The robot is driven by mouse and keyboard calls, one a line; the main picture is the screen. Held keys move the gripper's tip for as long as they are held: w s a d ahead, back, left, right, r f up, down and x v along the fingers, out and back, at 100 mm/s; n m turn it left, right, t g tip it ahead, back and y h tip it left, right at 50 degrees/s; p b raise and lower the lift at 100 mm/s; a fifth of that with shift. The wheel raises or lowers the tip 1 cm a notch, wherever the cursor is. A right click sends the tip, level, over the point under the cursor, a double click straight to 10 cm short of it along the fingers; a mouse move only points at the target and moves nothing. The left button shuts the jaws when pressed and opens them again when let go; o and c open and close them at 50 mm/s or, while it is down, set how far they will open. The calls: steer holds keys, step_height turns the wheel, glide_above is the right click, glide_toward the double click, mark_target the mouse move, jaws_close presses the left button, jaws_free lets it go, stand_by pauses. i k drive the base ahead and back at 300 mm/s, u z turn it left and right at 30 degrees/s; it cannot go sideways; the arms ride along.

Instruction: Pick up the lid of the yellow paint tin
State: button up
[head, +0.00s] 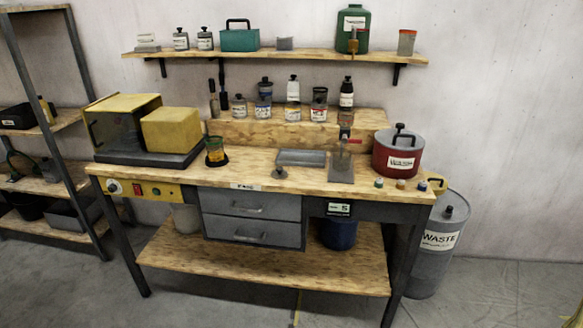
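The left one looks blue-green (379,182), the middle one looks yellowish (401,184), and the right one looks greenish (422,186). They are very small here, so I cannot tell their lids from their bodies.
The wooden workbench (330,186) holds a red lidded pot (398,155) behind the tins, a stand (342,165), a grey tray (301,157) and a yellow machine (125,120). A grey waste bin (436,245) stands right of the bench. Floor in front is clear.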

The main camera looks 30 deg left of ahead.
mark_target(279, 172)
steer(key=i, duration=1)
steer(key=u, duration=1.65)
